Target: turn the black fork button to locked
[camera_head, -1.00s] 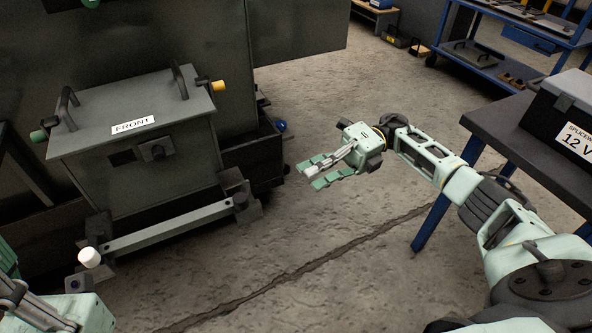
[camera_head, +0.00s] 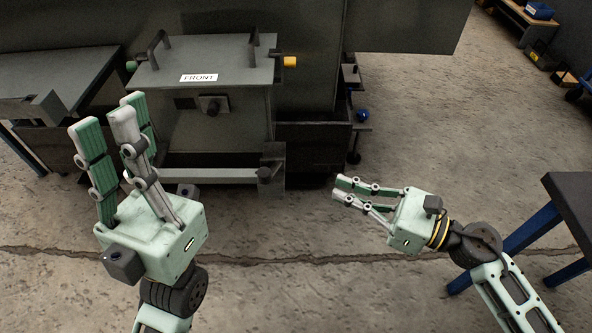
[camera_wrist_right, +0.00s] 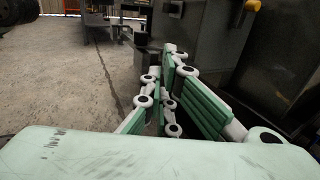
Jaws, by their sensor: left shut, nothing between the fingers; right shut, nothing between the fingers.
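A grey box lid labelled FRONT (camera_head: 198,78) tops an enclosure. A dark knob (camera_head: 213,106) sits on its front face below the label; it may be the black fork button, but its fork shape and setting are too small to read. My left gripper (camera_head: 118,118) is shut and empty, its fingers pointing up, in the picture left of the knob. My right gripper (camera_head: 340,190) is shut and empty, pointing left, below and right of the enclosure. Its fingers also show in the right wrist view (camera_wrist_right: 168,85). Neither gripper appears to touch the enclosure.
A yellow knob (camera_head: 290,62) and a green knob (camera_head: 131,66) stick out at the enclosure's sides. A blue knob (camera_head: 361,116) is further right. A grey bench (camera_head: 50,75) stands at left, a dark table (camera_head: 572,205) at right. The floor between is clear.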

